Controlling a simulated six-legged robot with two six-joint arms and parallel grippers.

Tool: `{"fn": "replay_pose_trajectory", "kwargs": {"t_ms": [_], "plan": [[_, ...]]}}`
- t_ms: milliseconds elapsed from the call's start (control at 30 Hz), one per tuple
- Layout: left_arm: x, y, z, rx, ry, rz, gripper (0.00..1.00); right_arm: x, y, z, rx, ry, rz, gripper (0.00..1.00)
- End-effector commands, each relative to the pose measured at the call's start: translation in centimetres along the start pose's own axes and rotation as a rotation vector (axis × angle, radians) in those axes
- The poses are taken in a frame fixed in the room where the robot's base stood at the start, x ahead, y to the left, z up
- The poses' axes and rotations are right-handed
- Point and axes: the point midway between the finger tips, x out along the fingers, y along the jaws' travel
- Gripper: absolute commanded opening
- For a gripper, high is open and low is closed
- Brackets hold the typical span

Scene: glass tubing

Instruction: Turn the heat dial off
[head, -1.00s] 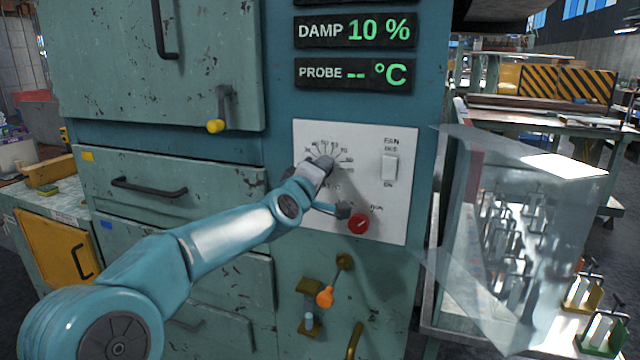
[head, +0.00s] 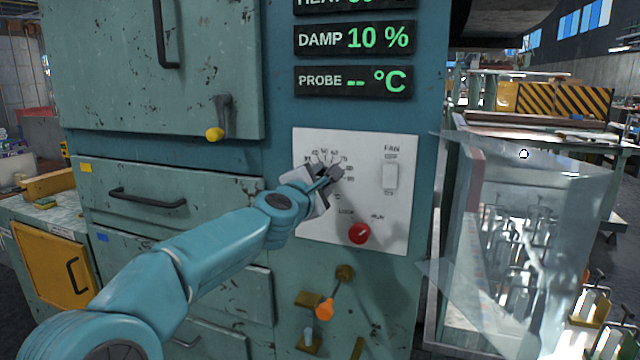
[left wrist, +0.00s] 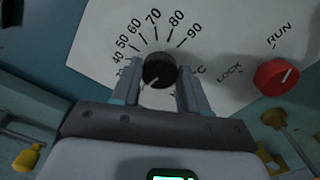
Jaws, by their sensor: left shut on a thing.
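The heat dial (left wrist: 160,70) is a round black knob on a white panel, with numbers from 40 to 90 around its upper side. In the left wrist view it sits between the two fingers of my left gripper (left wrist: 158,88), which is shut on it. A faint light mark on the knob seems to point to the lower left. In the head view my left gripper (head: 326,181) is at the white control panel (head: 360,212) and hides most of the dial. My right gripper is in neither view.
A red LOCK/RUN knob (head: 359,233) is below right of the dial, and a white FAN switch (head: 390,176) is to its right. Displays hang above; DAMP (head: 355,38) reads 10 %. An orange-tipped lever (head: 325,307) sticks out below the panel. A clear glass-like pane (head: 470,220) stands at right.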

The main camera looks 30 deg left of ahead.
Motion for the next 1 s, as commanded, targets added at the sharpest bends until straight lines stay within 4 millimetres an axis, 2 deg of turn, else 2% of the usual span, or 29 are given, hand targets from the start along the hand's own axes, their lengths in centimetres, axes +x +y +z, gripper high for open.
{"fn": "replay_pose_trajectory", "kwargs": {"t_ms": [400, 967, 1000], "plan": [[0.02, -0.01, -0.07, -0.183, 0.001, 0.000, 0.13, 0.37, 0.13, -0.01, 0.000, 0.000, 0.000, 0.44], [0.02, -0.01, -0.07, -0.210, 0.001, -0.001, 0.13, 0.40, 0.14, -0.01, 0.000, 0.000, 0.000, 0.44], [0.02, -0.01, -0.07, -0.210, 0.002, -0.001, 0.54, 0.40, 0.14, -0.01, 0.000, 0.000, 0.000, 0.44]]}}
